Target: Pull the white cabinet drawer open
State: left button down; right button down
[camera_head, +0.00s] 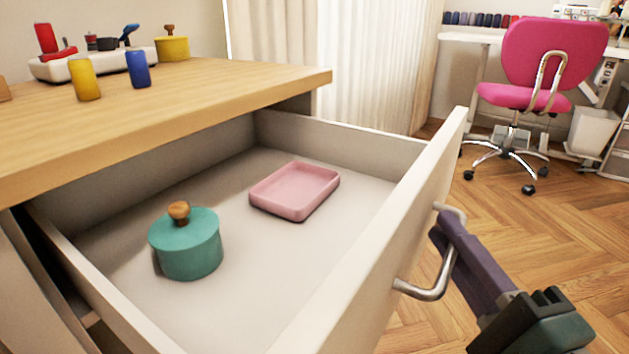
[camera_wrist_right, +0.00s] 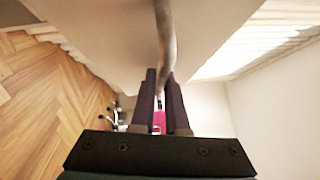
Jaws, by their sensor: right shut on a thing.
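The white cabinet drawer (camera_head: 385,262) stands pulled out from under the wooden top, with its inside in view. Its metal bar handle (camera_head: 431,290) is on the front panel. My right gripper (camera_head: 447,228) is at the handle, outside the front panel, shut on the bar. In the right wrist view the handle (camera_wrist_right: 165,40) runs down between the two dark purple fingers (camera_wrist_right: 162,85). My left gripper is not in view.
In the drawer are a teal lidded pot (camera_head: 186,246) and a pink tray (camera_head: 294,190). The wooden top (camera_head: 200,100) holds a yellow spool (camera_head: 84,79), a blue spool (camera_head: 139,68) and a yellow pot (camera_head: 172,47). A pink chair (camera_head: 550,55) stands behind; the floor (camera_head: 540,235) between is clear.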

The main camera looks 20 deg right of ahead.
jog(key=shift+s+d+r, duration=0.1)
jog(key=shift+s+d, duration=0.7)
jog(key=shift+s, duration=0.15)
jog(key=shift+s+d, duration=0.75)
jog(key=shift+s, duration=0.2)
jog(key=c, duration=1.2)
grip_release()
jog(key=s+a+f+p, duration=0.1)
jog(key=s, duration=0.8)
jog(key=shift+s+a+f, duration=0.15)
jog(key=shift+s+f, duration=0.05)
jog(key=shift+s, duration=0.2)
